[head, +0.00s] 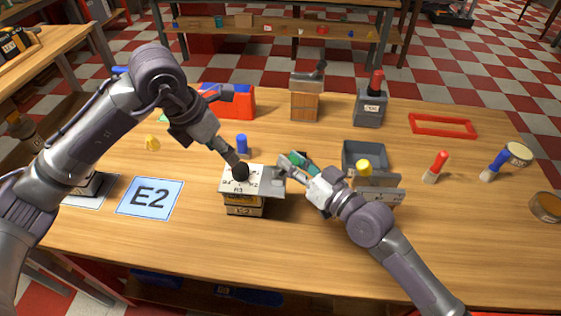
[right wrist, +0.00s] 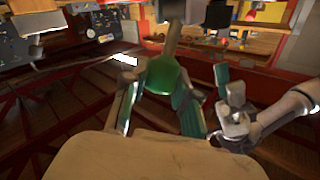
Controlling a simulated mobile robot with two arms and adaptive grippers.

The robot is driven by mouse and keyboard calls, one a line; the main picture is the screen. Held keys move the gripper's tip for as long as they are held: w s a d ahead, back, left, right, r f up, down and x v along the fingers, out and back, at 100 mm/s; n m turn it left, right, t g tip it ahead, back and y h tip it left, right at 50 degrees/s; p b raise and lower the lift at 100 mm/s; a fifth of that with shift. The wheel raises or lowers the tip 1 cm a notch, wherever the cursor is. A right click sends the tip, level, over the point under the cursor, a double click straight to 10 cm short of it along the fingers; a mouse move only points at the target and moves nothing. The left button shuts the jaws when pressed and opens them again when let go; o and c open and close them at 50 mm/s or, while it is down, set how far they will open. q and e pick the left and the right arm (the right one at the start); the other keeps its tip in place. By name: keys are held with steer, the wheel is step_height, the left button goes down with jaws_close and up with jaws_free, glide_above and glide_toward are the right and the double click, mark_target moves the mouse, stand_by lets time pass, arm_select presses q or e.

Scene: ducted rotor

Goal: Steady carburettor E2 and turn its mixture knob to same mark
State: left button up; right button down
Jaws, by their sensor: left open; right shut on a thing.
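Carburettor E2 (head: 244,211) stands upright on the wooden table, a block with an "E2" label on its front. Its pale top plate (head: 231,187) carries printed marks, of which "R3" is partly readable. The black mixture knob (head: 241,173) sits on top; its pointer cannot be made out. My left gripper (head: 235,162) is open, its tips right at the knob. My right gripper (head: 284,170) is shut at the carburettor's grey right side, seemingly on its body; the contact is partly hidden. Its green-padded fingers show in the right wrist view (right wrist: 158,100), where the grip is unclear.
A blue "E2" card (head: 150,198) lies left. A blue cylinder (head: 242,145) stands behind the carburettor. A grey tray (head: 365,152) and a yellow-topped item (head: 363,166) are near my right arm. The front centre is clear.

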arm_select(q)
steer(key=s+f+n+g+h, duration=0.2)
steer(key=f, duration=0.1)
steer(key=s+f+n+g+h, duration=0.1)
steer(key=f+n+g, duration=0.1)
steer(key=shift+s+d+f, duration=0.2)
steer(key=shift+s+d, duration=0.05)
steer(key=shift+s, duration=0.15)
steer(key=n+t+h, duration=0.5)
steer(key=n+h, duration=0.7)
steer(key=n, duration=1.3)
glide_toward(240, 167)
steer(key=d, duration=0.3)
steer(key=w+d, duration=0.1)
steer(key=d, duration=0.2)
steer(key=w+d, duration=0.1)
steer(key=d, duration=0.2)
steer(key=shift+d, duration=0.4)
steer(key=c, duration=1.1)
steer(key=shift+t+y, duration=0.3)
steer(key=shift+t, duration=0.1)
steer(key=shift+c, duration=0.3)
